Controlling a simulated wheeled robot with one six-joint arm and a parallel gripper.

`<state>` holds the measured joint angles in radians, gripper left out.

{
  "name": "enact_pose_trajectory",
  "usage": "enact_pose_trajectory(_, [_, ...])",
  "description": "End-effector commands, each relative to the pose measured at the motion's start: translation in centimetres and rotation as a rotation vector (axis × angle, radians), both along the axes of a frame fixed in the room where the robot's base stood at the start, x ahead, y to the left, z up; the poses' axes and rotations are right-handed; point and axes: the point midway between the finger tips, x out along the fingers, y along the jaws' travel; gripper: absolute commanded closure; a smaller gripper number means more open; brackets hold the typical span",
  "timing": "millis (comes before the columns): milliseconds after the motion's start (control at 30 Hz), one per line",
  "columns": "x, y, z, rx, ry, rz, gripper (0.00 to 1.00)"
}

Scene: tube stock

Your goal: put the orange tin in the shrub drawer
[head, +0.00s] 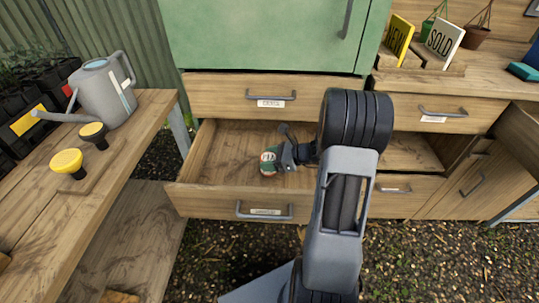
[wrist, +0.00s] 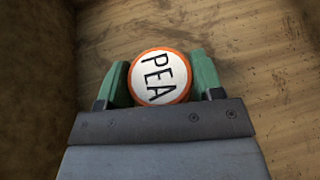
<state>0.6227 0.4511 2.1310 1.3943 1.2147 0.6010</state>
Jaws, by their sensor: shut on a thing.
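In the head view my gripper (head: 277,160) reaches down inside an open lower drawer (head: 222,199), with the tin (head: 268,166) partly hidden by the fingers. The tin is over or on the drawer's wooden floor; I cannot tell whether it touches. The drawer's front label is too small to read surely.
A shut drawer (head: 225,93) sits directly above, under a green cabinet (head: 260,35). The drawer floor around the tin looks clear.

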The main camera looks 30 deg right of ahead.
Motion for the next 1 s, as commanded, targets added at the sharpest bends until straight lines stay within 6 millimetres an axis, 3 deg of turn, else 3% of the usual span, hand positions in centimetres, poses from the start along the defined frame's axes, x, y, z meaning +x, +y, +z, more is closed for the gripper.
enact_pose_trajectory(267, [1.7, -0.9, 0.0, 0.0, 0.0, 0.001, 0.67])
enact_pose_trajectory(500, [4.4, -2.5, -0.3, 0.002, 0.0, 0.001, 0.67])
enact_pose_trajectory(600, [4.3, -2.4, -1.2, 0.002, 0.0, 0.001, 0.67])
enact_pose_trajectory(1000, [4.3, -2.4, -1.3, 0.001, 0.0, 0.0, 0.67])
